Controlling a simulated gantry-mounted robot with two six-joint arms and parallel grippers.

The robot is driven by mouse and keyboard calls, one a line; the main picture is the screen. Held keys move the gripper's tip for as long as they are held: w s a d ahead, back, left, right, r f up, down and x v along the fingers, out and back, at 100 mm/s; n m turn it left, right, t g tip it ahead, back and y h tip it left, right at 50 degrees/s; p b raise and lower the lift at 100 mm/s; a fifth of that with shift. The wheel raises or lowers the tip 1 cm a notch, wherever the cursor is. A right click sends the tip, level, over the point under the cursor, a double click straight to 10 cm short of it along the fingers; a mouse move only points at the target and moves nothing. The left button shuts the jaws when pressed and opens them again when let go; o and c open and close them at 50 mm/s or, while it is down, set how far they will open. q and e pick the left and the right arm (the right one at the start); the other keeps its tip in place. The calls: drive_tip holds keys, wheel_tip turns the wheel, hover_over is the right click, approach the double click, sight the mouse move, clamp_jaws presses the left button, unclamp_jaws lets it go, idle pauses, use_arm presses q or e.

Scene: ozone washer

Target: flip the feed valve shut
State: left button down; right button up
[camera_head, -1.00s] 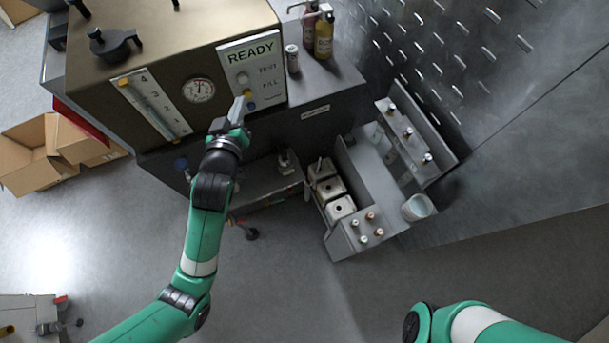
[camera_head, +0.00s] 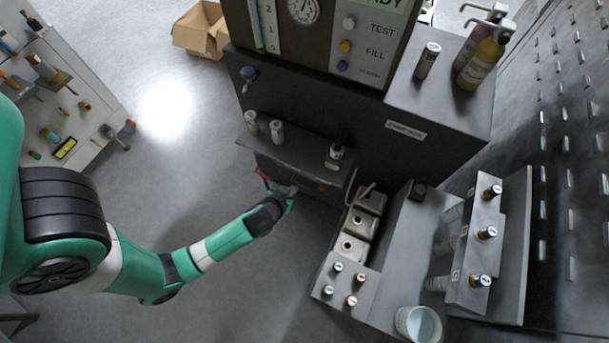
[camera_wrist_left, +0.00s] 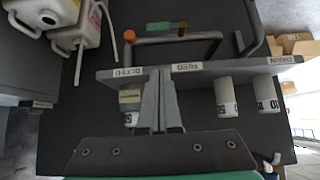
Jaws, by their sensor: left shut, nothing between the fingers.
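My left gripper (camera_head: 290,190) is shut and empty, low in front of the small shelf under the cabinet. In the left wrist view its closed fingertips (camera_wrist_left: 160,72) are at the shelf edge, between the BLEED label (camera_wrist_left: 129,72) and the FEED label (camera_wrist_left: 187,67). A grey bent lever (camera_wrist_left: 175,39) with an orange end stands beyond the fingertips and runs sideways to a bend above the FEED label. I cannot tell whether the fingers touch it. In the head view the valve levers are small and partly hidden by the shelf and gripper. My right gripper is out of view.
A green piece (camera_wrist_left: 160,27) lies beyond the lever. Another grey lever (camera_wrist_left: 250,35) is near the DRAIN label (camera_wrist_left: 285,60).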

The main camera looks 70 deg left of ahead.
use_arm(q)
drive_tip(key=shift+r, duration=0.1)
drive_tip(key=b, duration=0.4)
hover_over(303, 185)
drive_tip(key=s+d, duration=0.1)
drive_tip(key=d, duration=0.1)
wheel_tip(303, 185, down, 7)
drive_tip(key=shift+w+a+f+b, duration=0.15)
drive_tip(key=shift+f+b, duration=0.5)
drive_tip(key=shift+f, duration=0.4)
drive_tip(key=shift+w+a+f+b, duration=0.15)
drive_tip(key=shift+f+b, duration=0.45)
drive_tip(key=shift+f, duration=0.4)
drive_tip(key=shift+s, duration=0.15)
